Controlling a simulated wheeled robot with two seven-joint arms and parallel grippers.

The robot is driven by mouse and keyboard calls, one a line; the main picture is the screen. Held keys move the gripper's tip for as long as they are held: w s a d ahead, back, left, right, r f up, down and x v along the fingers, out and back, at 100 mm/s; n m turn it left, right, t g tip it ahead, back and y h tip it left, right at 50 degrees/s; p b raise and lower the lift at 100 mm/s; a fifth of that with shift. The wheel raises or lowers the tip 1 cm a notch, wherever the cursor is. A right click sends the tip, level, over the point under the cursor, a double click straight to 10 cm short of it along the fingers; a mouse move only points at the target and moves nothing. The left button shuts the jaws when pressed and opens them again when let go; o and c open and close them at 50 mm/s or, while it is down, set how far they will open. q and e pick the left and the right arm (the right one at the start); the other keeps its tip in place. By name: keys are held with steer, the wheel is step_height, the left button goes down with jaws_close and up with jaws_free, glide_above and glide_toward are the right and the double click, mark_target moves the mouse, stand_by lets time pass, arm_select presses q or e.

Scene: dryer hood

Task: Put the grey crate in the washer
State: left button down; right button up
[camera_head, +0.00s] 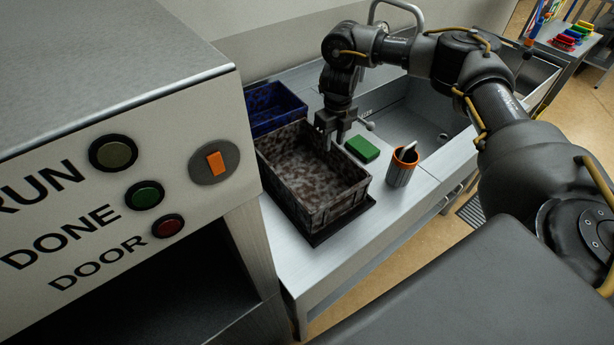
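The grey crate (338,203), stained with brown patches, sits on a dark mat (350,218) on the metal counter. My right gripper (331,146) points down at the crate's far right rim. Its fingers seem to straddle or touch that rim, but I cannot tell whether they are closed on it. The washer (120,190) is the large metal box at the left, with RUN, DONE and DOOR lights and an orange switch (216,163). A dark opening (150,290) shows below its panel. My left gripper is not in view.
A blue crate (275,107) stands behind the grey one. A green block (362,149) and an orange-and-grey cup (402,165) stand to the right, near a sink (425,120) with a tap. The counter's front strip is clear.

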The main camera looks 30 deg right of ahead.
steer(key=p, duration=0.1)
glide_above(332, 170)
steer(key=f, duration=0.5)
steer(key=shift+w+d, duration=0.2)
steer(key=shift+w, duration=0.1)
steer(key=shift+r, duration=0.1)
steer(key=shift+c, duration=0.2)
jaws_close()
